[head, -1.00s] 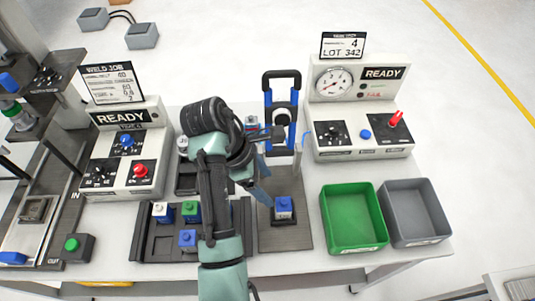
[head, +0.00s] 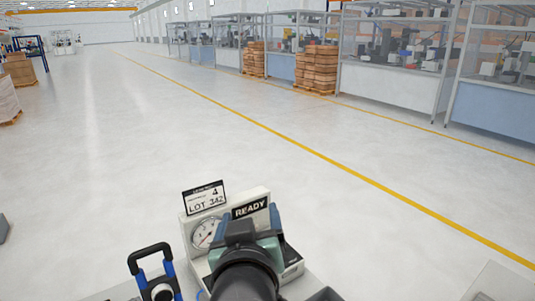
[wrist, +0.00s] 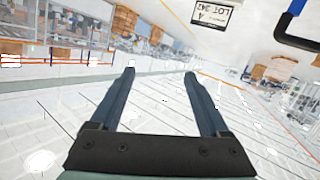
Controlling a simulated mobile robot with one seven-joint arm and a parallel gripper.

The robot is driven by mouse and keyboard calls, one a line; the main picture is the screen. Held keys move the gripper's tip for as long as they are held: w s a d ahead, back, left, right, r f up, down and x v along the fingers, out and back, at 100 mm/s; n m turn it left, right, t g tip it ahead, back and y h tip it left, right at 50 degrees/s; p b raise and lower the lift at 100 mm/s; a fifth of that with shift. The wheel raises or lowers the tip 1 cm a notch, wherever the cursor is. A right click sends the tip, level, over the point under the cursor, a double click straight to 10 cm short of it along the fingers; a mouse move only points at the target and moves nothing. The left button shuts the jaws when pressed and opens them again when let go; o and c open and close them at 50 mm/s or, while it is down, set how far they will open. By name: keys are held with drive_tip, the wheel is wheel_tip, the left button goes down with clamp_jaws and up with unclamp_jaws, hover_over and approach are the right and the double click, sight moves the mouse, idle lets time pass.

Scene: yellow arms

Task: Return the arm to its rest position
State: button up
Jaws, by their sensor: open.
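My gripper shows in the wrist view (wrist: 160,80) with its two blue-grey fingers apart and nothing between them.
The white READY machine (head: 255,195) with a gauge and LOT 342 sign (head: 205,198) stands at the lower middle. A press with a blue and black handle (head: 152,265) is left of it. Open floor, a yellow line, stacked boxes (head: 315,68) and fenced cells lie beyond.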

drive_tip(key=s+d+r+m+t, duration=0.1)
drive_tip(key=s+r+t, duration=0.3)
drive_tip(key=r, duration=0.6)
drive_tip(key=s+d+r+m+t, duration=0.1)
drive_tip(key=s+r+t, duration=0.3)
drive_tip(key=r, duration=0.6)
drive_tip(key=s+r+t, duration=0.4)
drive_tip(key=s+r, duration=0.2)
drive_tip(key=r, duration=0.4)
drive_tip(key=shift+s+d+m+h, duration=0.3)
drive_tip(key=shift+d+m, duration=0.1)
